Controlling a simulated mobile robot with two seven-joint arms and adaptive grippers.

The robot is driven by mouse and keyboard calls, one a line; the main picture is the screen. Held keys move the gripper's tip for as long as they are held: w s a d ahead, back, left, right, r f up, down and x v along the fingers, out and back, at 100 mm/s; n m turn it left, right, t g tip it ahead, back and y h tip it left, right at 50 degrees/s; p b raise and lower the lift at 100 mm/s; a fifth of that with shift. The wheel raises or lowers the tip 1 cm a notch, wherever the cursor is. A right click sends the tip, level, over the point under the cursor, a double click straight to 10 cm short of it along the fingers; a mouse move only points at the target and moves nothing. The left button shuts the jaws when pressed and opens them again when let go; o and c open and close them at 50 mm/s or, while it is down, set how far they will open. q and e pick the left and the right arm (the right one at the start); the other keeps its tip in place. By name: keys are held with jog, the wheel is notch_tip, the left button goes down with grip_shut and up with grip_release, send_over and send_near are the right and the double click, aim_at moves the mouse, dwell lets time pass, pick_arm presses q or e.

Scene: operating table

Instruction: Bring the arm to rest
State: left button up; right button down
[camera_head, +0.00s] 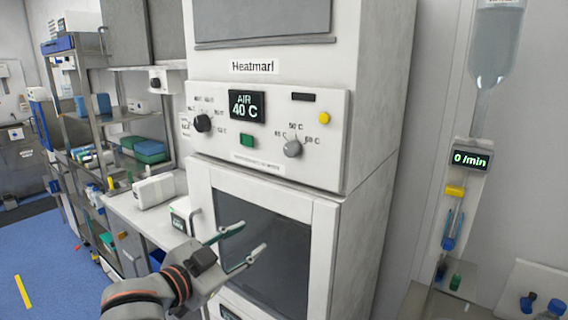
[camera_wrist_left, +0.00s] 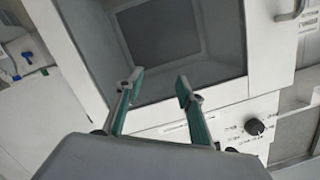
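My left gripper (camera_head: 255,240) is open and empty in front of the glass door of a white heating cabinet (camera_head: 330,260). Its two green-edged fingers stand apart, and they also show spread in the left wrist view (camera_wrist_left: 158,82). Nothing is between the fingertips. I cannot tell the exact gap between the fingers and the door. My right gripper is in neither view.
The cabinet's control panel (camera_head: 265,130) has knobs, a green button and a display reading 40 C. A counter (camera_head: 140,215) with white boxes and loaded shelves (camera_head: 75,120) stand at the left. A drip unit (camera_head: 465,170) hangs at the right.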

pick_arm(q)
jog(key=s+a+f+n+y, duration=0.1)
jog(key=a+f+n, duration=0.1)
jog(key=f, duration=0.6)
jog(key=s+a+f+n+y, duration=0.1)
jog(key=a+f+n, duration=0.1)
jog(key=f, duration=0.6)
jog(key=s+a+f+n+g+y, duration=0.1)
jog(key=s+a+f, duration=0.2)
jog(key=s+f, duration=0.5)
jog(key=s+a+f+n+g+y, duration=0.1)
jog(key=s+a+f+y, duration=0.1)
jog(key=s+f, duration=0.5)
jog(key=s+a+f+n+g+y, duration=0.1)
jog(key=s+a+f, duration=0.3)
jog(key=s+f, duration=0.4)
notch_tip(320, 180, down, 6)
jog(key=shift+s+a+f+n+g, duration=0.1)
jog(key=shift+s+a+n+g, duration=0.25)
jog(key=shift+n, duration=0.25)
